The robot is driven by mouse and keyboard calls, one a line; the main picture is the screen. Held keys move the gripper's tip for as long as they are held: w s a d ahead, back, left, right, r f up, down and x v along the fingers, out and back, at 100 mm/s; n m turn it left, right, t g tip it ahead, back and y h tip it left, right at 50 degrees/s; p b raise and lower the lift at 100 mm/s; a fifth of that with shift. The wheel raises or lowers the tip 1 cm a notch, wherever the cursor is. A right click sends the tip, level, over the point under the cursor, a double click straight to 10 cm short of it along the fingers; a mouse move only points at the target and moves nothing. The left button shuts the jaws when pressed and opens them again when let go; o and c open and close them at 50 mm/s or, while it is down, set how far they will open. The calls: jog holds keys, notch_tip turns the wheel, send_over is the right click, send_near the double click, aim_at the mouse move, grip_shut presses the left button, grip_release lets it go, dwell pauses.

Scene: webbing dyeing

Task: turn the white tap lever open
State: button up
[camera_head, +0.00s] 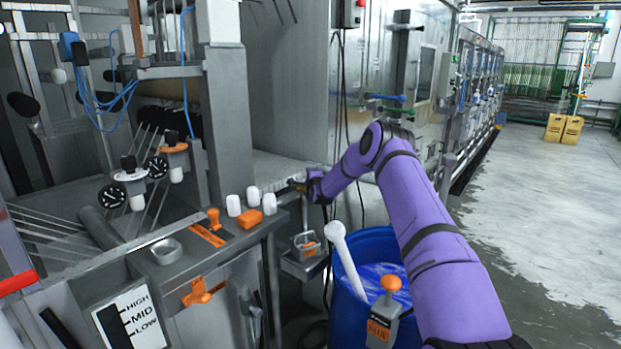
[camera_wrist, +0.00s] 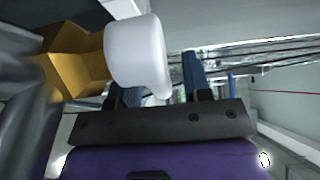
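A white rounded tap lever (camera_wrist: 138,52) fills the upper middle of the wrist view, with a brass-yellow body (camera_wrist: 78,60) at its left. My gripper (camera_wrist: 158,85) is open, its two dark fingers apart. The lever overlaps the left finger in the picture and hides most of it. A narrow gap shows between the lever and the right finger. In the head view my gripper (camera_head: 300,187) is at the end of the purple arm, by the machine's metal ledge; the lever cannot be made out there.
A blue barrel (camera_head: 365,318) with blue liquid and a white stick stands below my arm. White caps (camera_head: 253,196) and an orange block (camera_head: 250,218) sit on the machine's ledge at left. Dark cables hang behind my gripper. The floor (camera_head: 550,200) at right is open.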

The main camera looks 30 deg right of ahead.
jog(key=v, duration=1)
jog(key=shift+s, duration=0.4)
jog(key=shift+a, duration=0.1)
